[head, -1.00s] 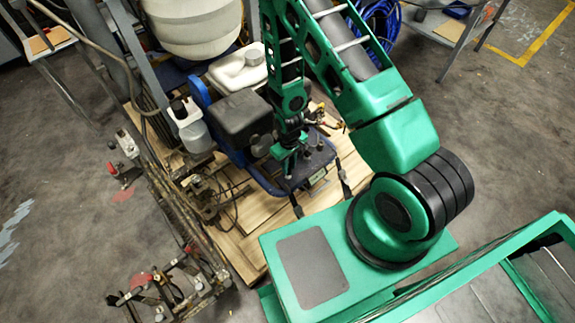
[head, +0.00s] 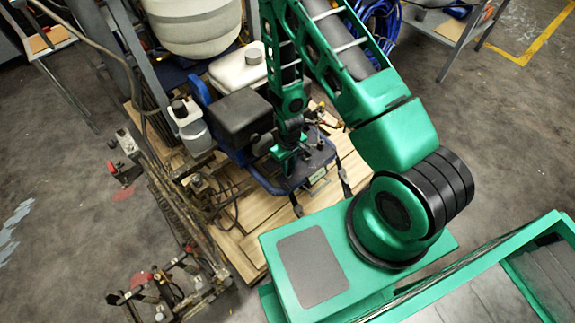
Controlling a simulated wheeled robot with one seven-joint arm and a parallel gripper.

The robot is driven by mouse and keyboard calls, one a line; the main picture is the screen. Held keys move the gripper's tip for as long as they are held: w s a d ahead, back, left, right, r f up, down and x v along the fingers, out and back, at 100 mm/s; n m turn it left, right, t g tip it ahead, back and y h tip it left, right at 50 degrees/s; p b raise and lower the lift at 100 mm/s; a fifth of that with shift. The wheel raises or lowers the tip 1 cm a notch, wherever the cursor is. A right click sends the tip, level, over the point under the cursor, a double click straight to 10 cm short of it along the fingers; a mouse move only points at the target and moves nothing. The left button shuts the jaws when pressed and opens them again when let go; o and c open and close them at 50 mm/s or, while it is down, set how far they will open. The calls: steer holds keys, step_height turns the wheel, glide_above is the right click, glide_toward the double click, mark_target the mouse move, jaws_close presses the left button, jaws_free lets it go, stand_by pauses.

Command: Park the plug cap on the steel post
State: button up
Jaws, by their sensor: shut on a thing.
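My gripper (head: 287,162) is small in the head view, low over the dark deck of the blue machine (head: 312,165), just right of the black engine box (head: 240,117). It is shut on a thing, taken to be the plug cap. The cap is too small and too hidden by the fingers to make out. I cannot pick out the steel post with certainty among the small parts around the engine.
A white tank (head: 238,68), a white bottle (head: 190,122) and a large cream drum (head: 193,25) crowd the far side. A rusty metal frame (head: 180,215) runs along the left of the wooden pallet (head: 237,245). Open floor lies at the right and far left.

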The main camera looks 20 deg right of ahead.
steer(key=shift+f, duration=0.3)
steer(key=o, duration=1.4)
steer(key=shift+r, duration=3.55)
